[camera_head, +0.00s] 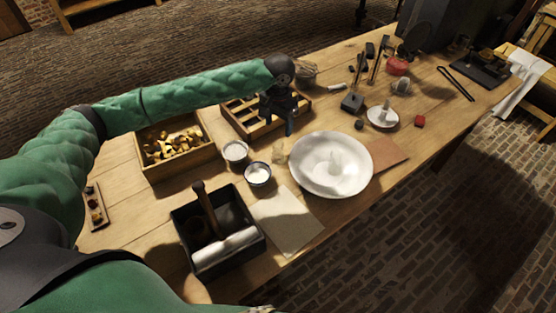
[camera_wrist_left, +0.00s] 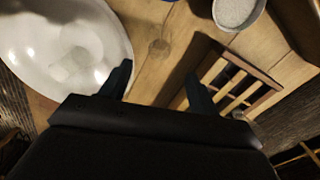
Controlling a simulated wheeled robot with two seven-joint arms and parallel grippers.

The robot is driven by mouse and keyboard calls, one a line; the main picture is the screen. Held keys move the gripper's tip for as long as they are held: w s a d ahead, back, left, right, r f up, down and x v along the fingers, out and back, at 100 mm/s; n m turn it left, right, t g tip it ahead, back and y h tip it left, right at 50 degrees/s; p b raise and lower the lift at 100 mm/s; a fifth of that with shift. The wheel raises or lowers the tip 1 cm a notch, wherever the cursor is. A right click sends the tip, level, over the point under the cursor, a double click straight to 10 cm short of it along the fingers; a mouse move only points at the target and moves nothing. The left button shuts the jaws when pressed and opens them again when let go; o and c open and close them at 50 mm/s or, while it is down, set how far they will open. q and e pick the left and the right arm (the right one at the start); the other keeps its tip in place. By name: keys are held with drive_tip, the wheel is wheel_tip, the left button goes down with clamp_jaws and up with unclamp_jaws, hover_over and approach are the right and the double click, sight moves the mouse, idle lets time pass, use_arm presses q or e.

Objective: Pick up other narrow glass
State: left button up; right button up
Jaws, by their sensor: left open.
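My left gripper (camera_head: 279,128) is open and empty above the front of the slotted wooden rack, behind the small glass. In the left wrist view its two fingers (camera_wrist_left: 158,74) are spread, with bare table between them. My right gripper is not in view.
Two small bowls of pale contents, a light one (camera_head: 235,151) and a dark one (camera_head: 258,173), stand left of the glass. The wooden rack (camera_head: 240,122) lies behind. A black box (camera_head: 185,235) and a pale sheet (camera_head: 290,235) are in front.

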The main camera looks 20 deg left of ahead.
sight(278, 144)
use_arm(q)
drive_tip(key=shift+f+b, duration=0.35)
drive_tip(key=shift+f, duration=0.9)
drive_tip(key=shift+f+p, duration=0.5)
drive_tip(key=shift+f, duration=0.4)
drive_tip(key=f, duration=0.1)
drive_tip(key=f+p, duration=0.2)
drive_tip(key=shift+s+f, duration=0.25)
drive_tip(key=shift+f, duration=0.85)
clamp_jaws()
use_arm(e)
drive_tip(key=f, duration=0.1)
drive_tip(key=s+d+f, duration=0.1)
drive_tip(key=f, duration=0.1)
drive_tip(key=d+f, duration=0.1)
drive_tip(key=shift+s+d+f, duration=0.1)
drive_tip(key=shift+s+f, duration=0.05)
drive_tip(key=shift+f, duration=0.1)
